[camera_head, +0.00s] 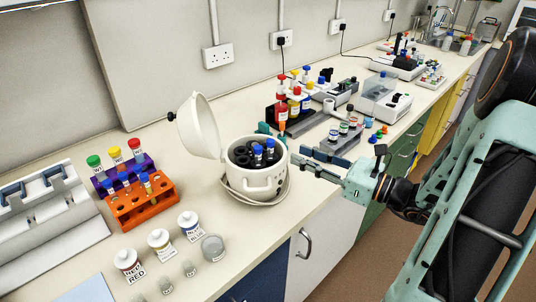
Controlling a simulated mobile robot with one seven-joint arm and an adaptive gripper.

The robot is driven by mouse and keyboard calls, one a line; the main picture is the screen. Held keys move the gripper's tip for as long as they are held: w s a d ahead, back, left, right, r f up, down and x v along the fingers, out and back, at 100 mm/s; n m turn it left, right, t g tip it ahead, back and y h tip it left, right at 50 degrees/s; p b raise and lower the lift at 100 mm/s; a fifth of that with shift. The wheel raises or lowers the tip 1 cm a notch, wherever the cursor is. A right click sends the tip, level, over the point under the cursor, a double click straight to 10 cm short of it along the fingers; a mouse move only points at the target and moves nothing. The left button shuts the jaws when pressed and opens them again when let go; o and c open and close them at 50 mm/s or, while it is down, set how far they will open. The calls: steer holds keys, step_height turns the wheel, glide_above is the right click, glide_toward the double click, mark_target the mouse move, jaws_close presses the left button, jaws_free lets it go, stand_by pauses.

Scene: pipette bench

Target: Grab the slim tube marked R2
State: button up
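No label reading R2 is legible in this view, so I cannot tell which tube it is. Slim blue-capped tubes stand in the orange rack (128,217) at the left; one tube (146,184) at its right side bears a small white label. More blue-capped tubes (258,155) sit in the rotor of the open white centrifuge (254,183). My gripper (298,165) reaches in from the right, just right of the centrifuge bowl, pointing left. No tube shows in it. Its fingers are small and seen nearly edge-on, so their opening is unclear.
The centrifuge lid (201,125) stands raised. A purple rack (104,180) with larger capped tubes stands behind the orange one. Labelled bottles (127,265) and a glass beaker (213,248) stand in front. Dark racks (297,122) and instruments (383,98) fill the bench beyond my gripper.

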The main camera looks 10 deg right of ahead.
steer(key=x, duration=0.8)
steer(key=shift+s, duration=0.2)
steer(key=shift+a+r, duration=0.1)
steer(key=c, duration=0.5)
